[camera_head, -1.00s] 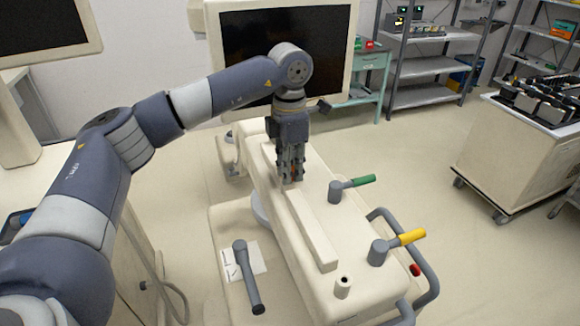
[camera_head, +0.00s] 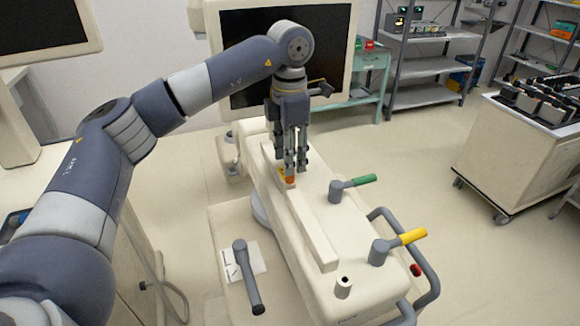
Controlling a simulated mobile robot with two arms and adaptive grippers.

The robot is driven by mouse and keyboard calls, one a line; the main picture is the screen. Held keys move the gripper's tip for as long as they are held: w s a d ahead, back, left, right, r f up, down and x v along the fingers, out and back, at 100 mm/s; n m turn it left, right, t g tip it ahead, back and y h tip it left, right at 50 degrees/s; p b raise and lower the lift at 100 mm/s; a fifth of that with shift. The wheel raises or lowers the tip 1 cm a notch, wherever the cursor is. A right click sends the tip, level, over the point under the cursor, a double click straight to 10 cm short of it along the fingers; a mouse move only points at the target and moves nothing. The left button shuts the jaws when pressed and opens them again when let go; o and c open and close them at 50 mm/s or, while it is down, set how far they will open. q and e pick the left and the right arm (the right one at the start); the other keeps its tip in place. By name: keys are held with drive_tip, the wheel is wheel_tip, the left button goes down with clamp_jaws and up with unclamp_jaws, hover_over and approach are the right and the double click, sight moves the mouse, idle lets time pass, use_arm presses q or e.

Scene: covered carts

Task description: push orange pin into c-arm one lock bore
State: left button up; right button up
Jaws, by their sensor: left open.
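The orange pin (camera_head: 290,180) shows as a small orange piece at the top of the cream c-arm cart (camera_head: 345,255), beside the long raised cream bar. My left gripper (camera_head: 295,170) points straight down just above and around it, with its fingers apart. I cannot tell whether the fingers touch the pin. The lock bore is not distinguishable; the pin and fingertips cover that spot. My right gripper is not in view.
A green-handled lever (camera_head: 352,187) and a yellow-handled lever (camera_head: 397,246) stand on the cart. A grey handle (camera_head: 248,276) is at the left, and a grey rail (camera_head: 425,285) at the right. A monitor (camera_head: 290,55) stands behind.

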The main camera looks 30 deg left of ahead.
use_arm(q)
wheel_tip(320, 180, up, 8)
drive_tip(key=shift+s+f, duration=0.1)
drive_tip(key=shift+f, duration=0.05)
idle(0.6)
